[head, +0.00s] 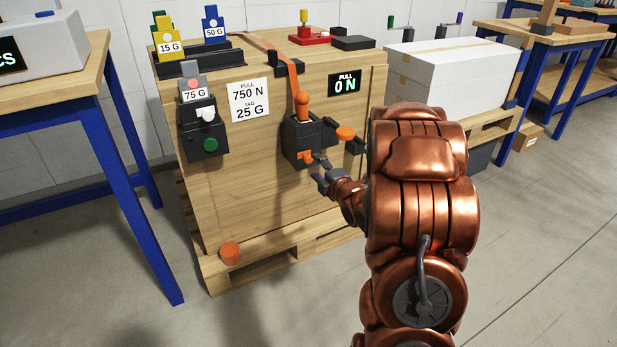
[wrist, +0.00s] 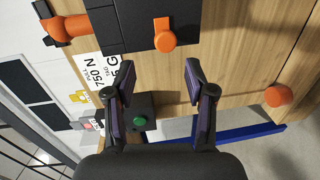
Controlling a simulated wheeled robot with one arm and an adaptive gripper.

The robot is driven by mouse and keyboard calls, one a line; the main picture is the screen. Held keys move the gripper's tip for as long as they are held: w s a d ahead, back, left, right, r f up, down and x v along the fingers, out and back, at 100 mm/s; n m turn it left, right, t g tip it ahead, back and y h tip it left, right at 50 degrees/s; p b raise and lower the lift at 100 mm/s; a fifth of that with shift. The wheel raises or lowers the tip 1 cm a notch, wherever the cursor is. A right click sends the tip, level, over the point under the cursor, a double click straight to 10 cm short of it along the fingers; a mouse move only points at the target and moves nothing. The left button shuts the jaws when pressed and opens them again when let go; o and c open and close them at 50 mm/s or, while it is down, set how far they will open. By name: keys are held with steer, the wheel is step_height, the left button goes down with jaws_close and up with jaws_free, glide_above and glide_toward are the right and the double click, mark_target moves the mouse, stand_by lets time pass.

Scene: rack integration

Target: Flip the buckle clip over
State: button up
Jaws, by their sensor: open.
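The black buckle (head: 300,136) is mounted on the face of a wooden crate, with an orange handle (head: 302,103) upright at its top. A small orange clip (head: 307,157) shows at the buckle's lower edge. In the wrist view the clip (wrist: 164,36) hangs with its round end out over the edge of the black buckle housing (wrist: 120,22). My gripper (head: 321,170) is open and empty, just below and in front of the clip. In the wrist view, its two fingers (wrist: 150,82) are spread, with the clip beyond their tips and apart from them.
An orange strap (head: 275,53) runs over the crate to the buckle. An orange knob (head: 345,133) sits right of the buckle, and an orange disc (head: 230,252) is low on the crate. A black box with a green button (head: 203,140) is left; a display (head: 345,85) reads 0 N.

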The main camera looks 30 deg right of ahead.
mark_target(310, 160)
steer(key=shift+n+t, duration=0.4)
steer(key=shift+t, duration=0.2)
steer(key=shift+w+d+f+b, duration=0.3)
steer(key=shift+w+b, duration=0.3)
steer(key=shift+w, duration=0.65)
steer(key=shift+w+d+f+b, duration=0.2)
steer(key=shift+w+b, duration=0.4)
steer(key=shift+w, duration=0.6)
steer(key=shift+w+d+f+b, duration=0.2)
steer(key=shift+w+f+b, duration=0.3)
steer(key=shift+w, duration=0.75)
steer(key=shift+r, duration=0.15)
steer(key=shift+c, duration=0.3)
jaws_close()
